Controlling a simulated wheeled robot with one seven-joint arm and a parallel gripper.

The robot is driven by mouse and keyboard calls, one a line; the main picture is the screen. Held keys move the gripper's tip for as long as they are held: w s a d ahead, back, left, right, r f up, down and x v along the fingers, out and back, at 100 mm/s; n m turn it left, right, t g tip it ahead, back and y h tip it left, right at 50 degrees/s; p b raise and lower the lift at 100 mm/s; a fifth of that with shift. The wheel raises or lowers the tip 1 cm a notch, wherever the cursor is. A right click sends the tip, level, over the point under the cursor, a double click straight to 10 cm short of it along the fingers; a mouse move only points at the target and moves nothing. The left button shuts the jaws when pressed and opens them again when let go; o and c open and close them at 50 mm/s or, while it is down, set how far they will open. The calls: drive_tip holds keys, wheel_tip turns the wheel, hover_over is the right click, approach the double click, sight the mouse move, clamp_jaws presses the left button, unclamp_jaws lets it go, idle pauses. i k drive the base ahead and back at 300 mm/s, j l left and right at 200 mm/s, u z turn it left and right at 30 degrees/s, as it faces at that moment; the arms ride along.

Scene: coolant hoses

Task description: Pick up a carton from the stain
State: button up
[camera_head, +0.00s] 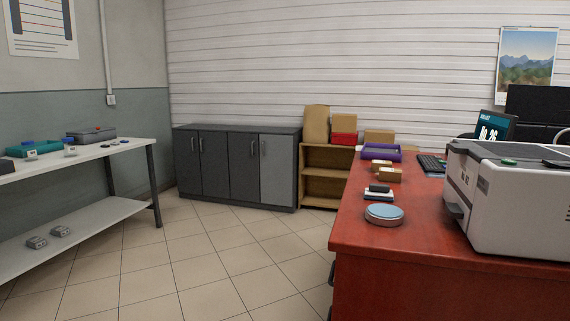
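Several cardboard cartons show at the back. A tall tan carton (316,123) and a smaller tan carton (344,123) stand on the wooden shelf unit (318,189), the smaller one above a red box (344,139). Another tan carton (378,136) sits to their right, partly behind the desk. Two small brown cartons (389,175) lie on the red desk (400,225), near a purple tray (381,152). I cannot make out a stain in this view. My gripper is not in view.
A large white printer (500,205) fills the desk's right side. A round blue-topped container (384,214) and a small dark-and-white item (379,193) lie near the desk's left edge. Dark cabinets (237,165) line the wall; a white workbench (80,158) stands left. The tiled floor (215,260) between is clear.

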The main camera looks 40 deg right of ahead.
sight(375, 164)
drive_tip(key=i+j+u, duration=0.25)
drive_tip(key=i, duration=0.15)
drive_tip(key=i+u, duration=0.25)
drive_tip(key=i, duration=0.15)
drive_tip(key=i+z, duration=0.7)
drive_tip(key=i+j+z, duration=0.15)
drive_tip(key=i+z, duration=0.2)
drive_tip(key=i+l+z, duration=0.15)
drive_tip(key=z, duration=0.3)
drive_tip(key=i+z, duration=0.65)
drive_tip(key=z, duration=0.2)
drive_tip(key=i+z, duration=0.25)
drive_tip(key=z, duration=0.15)
